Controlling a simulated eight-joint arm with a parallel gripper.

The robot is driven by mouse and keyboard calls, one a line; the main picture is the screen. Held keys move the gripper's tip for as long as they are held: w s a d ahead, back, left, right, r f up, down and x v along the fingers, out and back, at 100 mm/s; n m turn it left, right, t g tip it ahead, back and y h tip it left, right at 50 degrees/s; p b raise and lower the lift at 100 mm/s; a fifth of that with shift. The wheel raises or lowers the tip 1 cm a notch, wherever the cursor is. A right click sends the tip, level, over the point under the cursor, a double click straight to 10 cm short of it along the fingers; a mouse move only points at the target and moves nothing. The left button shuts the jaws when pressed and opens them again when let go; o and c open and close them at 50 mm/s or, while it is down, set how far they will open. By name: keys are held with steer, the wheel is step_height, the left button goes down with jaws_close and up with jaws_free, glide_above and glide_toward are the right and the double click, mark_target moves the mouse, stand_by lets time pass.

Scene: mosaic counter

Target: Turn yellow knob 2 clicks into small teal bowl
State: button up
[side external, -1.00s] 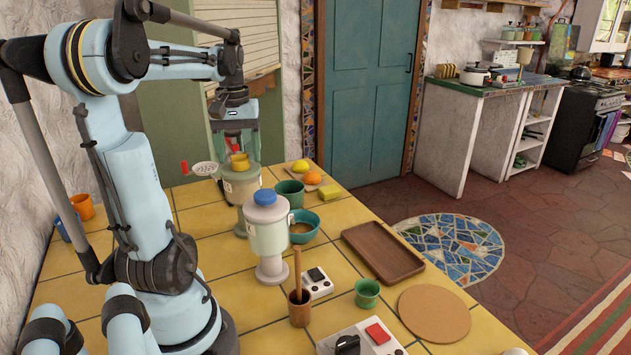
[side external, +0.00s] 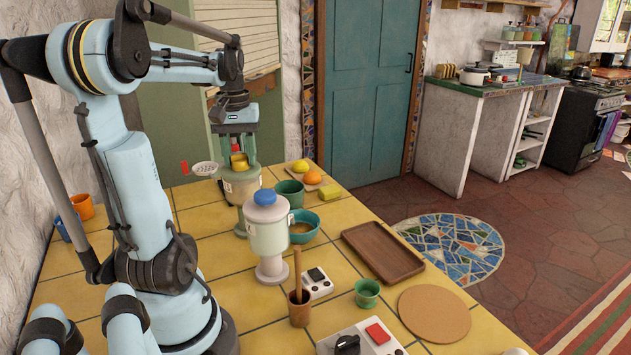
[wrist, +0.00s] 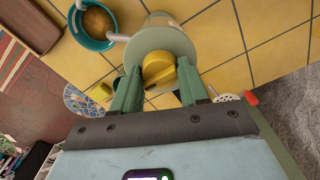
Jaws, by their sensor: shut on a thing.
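The yellow knob (side external: 239,163) sits on top of the rear dispenser (side external: 242,187); the knob also shows in the wrist view (wrist: 159,69). My gripper (side external: 239,160) points down over this dispenser. In the wrist view its two green fingers (wrist: 160,80) are closed on the yellow knob, one on each side. The small teal bowl (side external: 316,237) stands on the counter to the right of the dispenser, with brown contents inside. It also shows in the wrist view (wrist: 77,33), by the dispenser's spout. I cannot tell whether anything is falling from the spout.
A second dispenser with a blue knob (side external: 265,197) stands in front, close to the bowl. A green pot (side external: 290,192), a strainer (side external: 205,168) and a brown tray (side external: 383,253) are nearby. A wooden pestle stands in a brown cup (side external: 299,312).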

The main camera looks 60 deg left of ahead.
steer(key=shift+m, duration=0.3)
steer(key=m, duration=0.3)
steer(key=shift+m, duration=0.4)
steer(key=m, duration=0.4)
steer(key=shift+m, duration=0.3)
steer(key=m, duration=0.8)
steer(key=shift+m, duration=0.5)
steer(key=o, duration=1.1)
steer(key=shift+c, duration=0.2)
